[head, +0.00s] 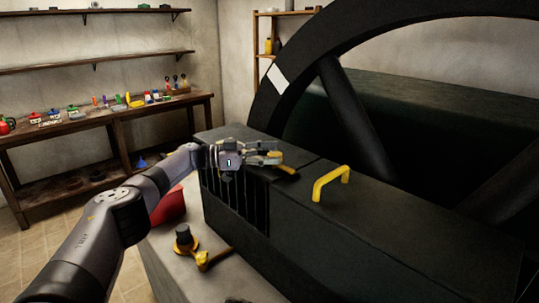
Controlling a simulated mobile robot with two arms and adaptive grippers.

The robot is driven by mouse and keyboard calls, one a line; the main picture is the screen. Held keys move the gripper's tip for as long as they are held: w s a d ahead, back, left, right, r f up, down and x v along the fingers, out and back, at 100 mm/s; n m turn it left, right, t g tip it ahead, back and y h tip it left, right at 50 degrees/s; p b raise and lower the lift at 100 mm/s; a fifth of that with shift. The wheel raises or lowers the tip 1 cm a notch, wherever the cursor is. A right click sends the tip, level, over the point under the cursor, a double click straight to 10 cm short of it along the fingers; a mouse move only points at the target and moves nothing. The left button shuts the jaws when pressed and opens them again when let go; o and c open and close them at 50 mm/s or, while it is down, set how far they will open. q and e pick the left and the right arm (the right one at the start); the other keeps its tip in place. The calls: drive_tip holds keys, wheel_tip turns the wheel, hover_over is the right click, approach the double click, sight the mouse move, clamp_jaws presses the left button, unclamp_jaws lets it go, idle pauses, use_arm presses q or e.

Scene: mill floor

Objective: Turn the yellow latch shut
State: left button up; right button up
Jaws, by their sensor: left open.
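My left gripper (270,153) reaches in from the left over the top of a large dark machine housing (377,230). Its jaws are open. A small yellow part, which looks like the latch (287,169), shows right at the fingertips, on the housing top near a seam. The fingers partly cover it, so I cannot tell its full shape, its exact turn, or whether the fingers touch it. A fixed yellow handle (331,182) stands on the housing top to the right of the gripper. My right gripper is not in view.
A big black spoked wheel (345,85) rises behind the housing. A yellow and black fitting (187,242) sits on a pale ledge in front, near a red object (170,205). A wooden workbench (110,112) with several small items stands at the left wall.

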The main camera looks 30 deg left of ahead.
use_arm(q)
drive_tip(key=v, duration=1.2)
idle(0.3)
